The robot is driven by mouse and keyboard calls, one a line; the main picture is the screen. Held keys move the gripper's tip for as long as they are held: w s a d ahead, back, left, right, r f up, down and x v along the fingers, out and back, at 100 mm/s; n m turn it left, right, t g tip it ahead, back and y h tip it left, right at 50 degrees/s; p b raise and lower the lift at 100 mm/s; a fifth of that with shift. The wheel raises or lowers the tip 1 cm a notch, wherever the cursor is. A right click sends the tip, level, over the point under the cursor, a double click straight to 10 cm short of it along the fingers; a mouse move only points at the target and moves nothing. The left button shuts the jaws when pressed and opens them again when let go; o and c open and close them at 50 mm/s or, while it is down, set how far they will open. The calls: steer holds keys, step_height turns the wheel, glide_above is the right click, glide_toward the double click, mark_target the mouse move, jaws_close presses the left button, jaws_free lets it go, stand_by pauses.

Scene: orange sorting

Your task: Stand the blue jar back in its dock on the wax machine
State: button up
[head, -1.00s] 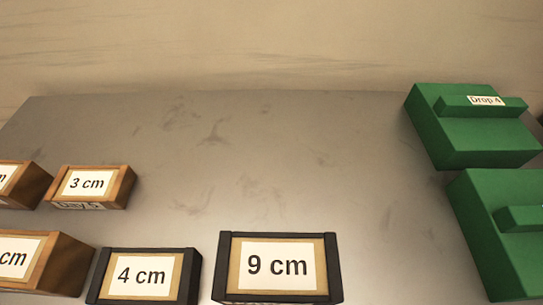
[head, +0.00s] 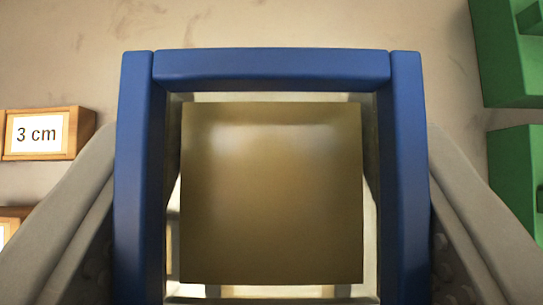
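The blue jar (head: 270,66) fills the middle of the head view, very close to the camera. It shows as a square blue frame around a flat, dull brown-gold face (head: 271,190). My gripper (head: 272,150) has one grey finger against its left side and one against its right side, shut on it. The jar is held over the grey table, and its underside is hidden. I cannot make out the wax machine or its dock in this view.
A wooden box labelled "3 cm" (head: 45,134) is at the left, with part of another box (head: 12,222) below it. Green blocks (head: 505,60) (head: 522,170) stand at the right edge. The grey surface (head: 440,50) behind the jar looks clear.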

step_height(320, 180, down, 12)
steer(key=shift+f, duration=0.15)
stand_by(0.4)
steer(key=shift+f, duration=0.1)
steer(key=o, duration=1.2)
steer(key=shift+s+r, duration=0.15)
steer(key=shift+r, duration=0.1)
steer(key=v, duration=1.1)
steer(key=shift+s+r, duration=0.2)
steer(key=shift+s, duration=0.05)
